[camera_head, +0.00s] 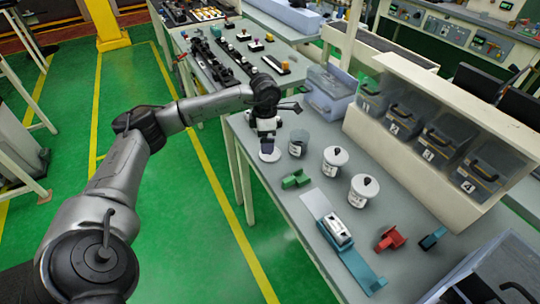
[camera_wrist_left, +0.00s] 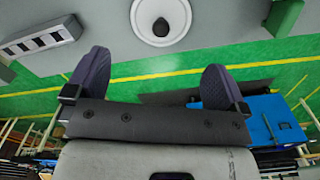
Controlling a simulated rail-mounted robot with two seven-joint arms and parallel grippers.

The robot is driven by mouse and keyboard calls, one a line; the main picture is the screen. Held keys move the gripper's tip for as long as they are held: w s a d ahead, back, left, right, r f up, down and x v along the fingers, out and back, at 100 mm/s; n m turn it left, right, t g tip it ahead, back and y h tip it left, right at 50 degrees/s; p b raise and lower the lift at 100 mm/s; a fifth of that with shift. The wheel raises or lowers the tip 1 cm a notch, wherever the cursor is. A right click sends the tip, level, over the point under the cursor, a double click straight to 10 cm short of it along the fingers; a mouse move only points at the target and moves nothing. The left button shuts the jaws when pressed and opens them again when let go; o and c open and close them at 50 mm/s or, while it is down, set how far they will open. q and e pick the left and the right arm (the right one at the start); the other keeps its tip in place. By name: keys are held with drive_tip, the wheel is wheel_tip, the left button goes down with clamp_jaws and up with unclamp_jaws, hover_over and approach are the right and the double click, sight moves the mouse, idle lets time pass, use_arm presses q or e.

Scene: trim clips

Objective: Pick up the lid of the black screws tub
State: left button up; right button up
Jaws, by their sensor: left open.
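A round white lid (camera_head: 270,156) lies on the grey table near its left edge, directly below my left gripper (camera_head: 267,143). In the left wrist view a white lid with a black knob (camera_wrist_left: 161,26) lies ahead of the fingers. My left gripper is open and empty, its two dark purple fingers (camera_wrist_left: 153,75) wide apart and clear of the lid. A grey tub (camera_head: 298,144) with a small label stands just right of the gripper, seemingly uncovered. Two white tubs (camera_head: 335,160) (camera_head: 363,189) with black-knobbed lids stand further right. The labels are too small to read. My right gripper is out of view.
A green block (camera_head: 296,179) lies in front of the tubs. A teal fixture with a white block (camera_head: 340,231), a red part (camera_head: 390,239) and a teal part (camera_head: 432,238) lie nearer. A rack of numbered bins (camera_head: 407,115) bounds the back right.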

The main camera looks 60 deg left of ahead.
use_arm(q)
drive_tip(key=shift+f, duration=0.85)
drive_tip(key=f, duration=0.1)
drive_tip(key=f+b, duration=0.1)
drive_tip(key=f, duration=0.3)
drive_tip(key=shift+w+d+b, duration=0.1)
drive_tip(key=shift+w+b, duration=0.2)
drive_tip(key=shift+b, duration=0.05)
drive_tip(key=shift+c, duration=0.6)
drive_tip(key=c, duration=0.7)
drive_tip(key=shift+o, duration=0.2)
drive_tip(key=shift+r, duration=0.15)
